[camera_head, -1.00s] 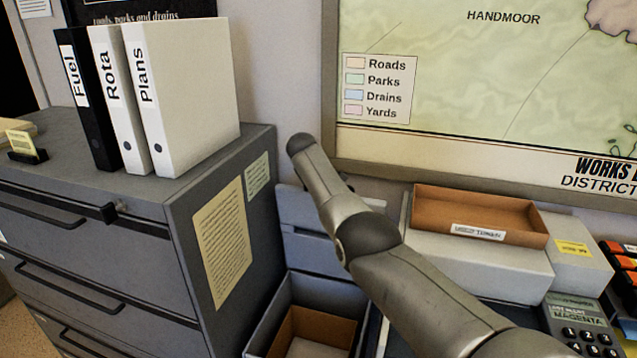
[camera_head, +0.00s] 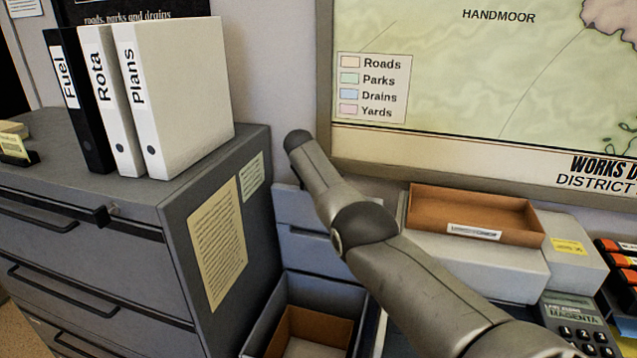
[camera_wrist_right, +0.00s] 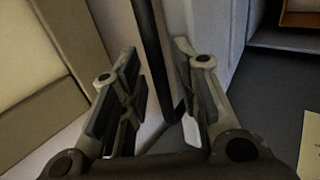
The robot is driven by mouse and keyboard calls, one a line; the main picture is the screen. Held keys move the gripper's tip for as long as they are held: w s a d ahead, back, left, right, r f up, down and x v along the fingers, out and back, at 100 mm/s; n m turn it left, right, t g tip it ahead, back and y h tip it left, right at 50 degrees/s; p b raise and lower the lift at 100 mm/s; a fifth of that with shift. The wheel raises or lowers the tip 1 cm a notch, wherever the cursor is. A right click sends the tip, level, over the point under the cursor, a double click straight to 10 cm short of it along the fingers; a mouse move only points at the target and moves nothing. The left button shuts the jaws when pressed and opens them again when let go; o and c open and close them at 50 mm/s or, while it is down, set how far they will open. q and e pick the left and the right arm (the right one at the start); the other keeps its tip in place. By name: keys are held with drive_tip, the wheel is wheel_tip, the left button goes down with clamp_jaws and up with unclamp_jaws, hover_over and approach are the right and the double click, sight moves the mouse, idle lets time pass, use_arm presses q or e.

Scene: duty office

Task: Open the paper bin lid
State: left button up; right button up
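An open grey box with a brown inner box (camera_head: 246,345) stands low between the cabinet and the desk. A blue-grey panel (camera_head: 310,250) stands upright behind it. I take these for the paper bin and its lid, but no label shows. My right arm crosses the head view; its gripper is hidden there. In the right wrist view my right gripper (camera_wrist_right: 158,62) has its fingers apart. A dark bar (camera_wrist_right: 150,45) shows between them, and the pale panel edge (camera_wrist_right: 218,50) is beside the right finger; contact cannot be told. My left gripper is out of view.
A grey filing cabinet (camera_head: 150,235) with binders (camera_head: 180,100) on top stands at the left. A framed map (camera_head: 480,90) hangs on the wall. A brown tray (camera_head: 475,212) on pale boxes and a keypad device (camera_head: 572,318) crowd the right.

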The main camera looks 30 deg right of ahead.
drive_tip(key=shift+a+f, duration=0.1)
drive_tip(key=shift+f, duration=0.05)
drive_tip(key=shift+s+a+r, duration=0.25)
drive_tip(key=shift+a+r, duration=0.1)
drive_tip(key=shift+r, duration=0.25)
drive_tip(key=v, duration=1)
drive_tip(key=shift+s+r, duration=0.2)
drive_tip(key=shift+r, duration=0.05)
